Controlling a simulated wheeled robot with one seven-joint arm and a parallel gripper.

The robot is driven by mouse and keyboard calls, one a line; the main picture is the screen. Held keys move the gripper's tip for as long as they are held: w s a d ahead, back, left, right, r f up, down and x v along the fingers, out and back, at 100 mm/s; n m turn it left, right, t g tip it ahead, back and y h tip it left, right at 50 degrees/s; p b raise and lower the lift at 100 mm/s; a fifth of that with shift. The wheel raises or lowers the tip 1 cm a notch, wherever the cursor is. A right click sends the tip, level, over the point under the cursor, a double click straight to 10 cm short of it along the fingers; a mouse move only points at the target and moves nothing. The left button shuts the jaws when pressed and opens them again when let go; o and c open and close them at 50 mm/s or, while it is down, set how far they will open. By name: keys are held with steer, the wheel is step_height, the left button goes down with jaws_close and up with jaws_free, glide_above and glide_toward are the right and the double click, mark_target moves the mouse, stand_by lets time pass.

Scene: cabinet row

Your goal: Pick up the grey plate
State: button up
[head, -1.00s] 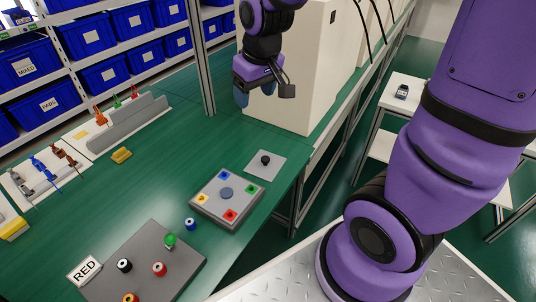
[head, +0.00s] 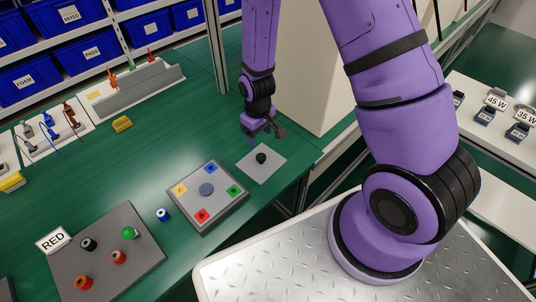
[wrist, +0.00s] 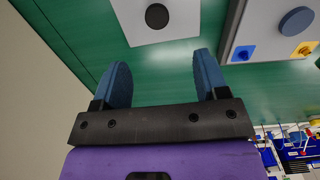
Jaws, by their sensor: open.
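The grey plate (head: 264,174) is a small, thin square with a black knob (head: 261,158) at its middle. It lies flat on the green bench near the right edge. In the wrist view the plate (wrist: 181,29) is at the top, partly cut off, with its round knob (wrist: 157,16). My gripper (head: 265,134) is above the bench, just beyond the plate in the head view. In the wrist view its two blue fingers (wrist: 162,68) are apart with nothing between them. The fingertips point towards the plate and do not touch it.
A grey box with coloured squares (head: 207,225) stands close to the plate, nearer the camera. A cream cabinet (head: 312,75) rises behind my gripper. A dark grey board (head: 140,255) with coloured knobs and a blue-and-white cylinder (head: 163,215) are further left. Green bench lies bare between.

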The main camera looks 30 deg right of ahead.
mark_target(261, 156)
steer(key=shift+d+f, duration=0.15)
steer(key=shift+f, duration=2.75)
steer(key=shift+d+f, duration=0.1)
steer(key=shift+f, duration=2.8)
steer(key=c, duration=1.1)
steer(key=shift+r, duration=0.1)
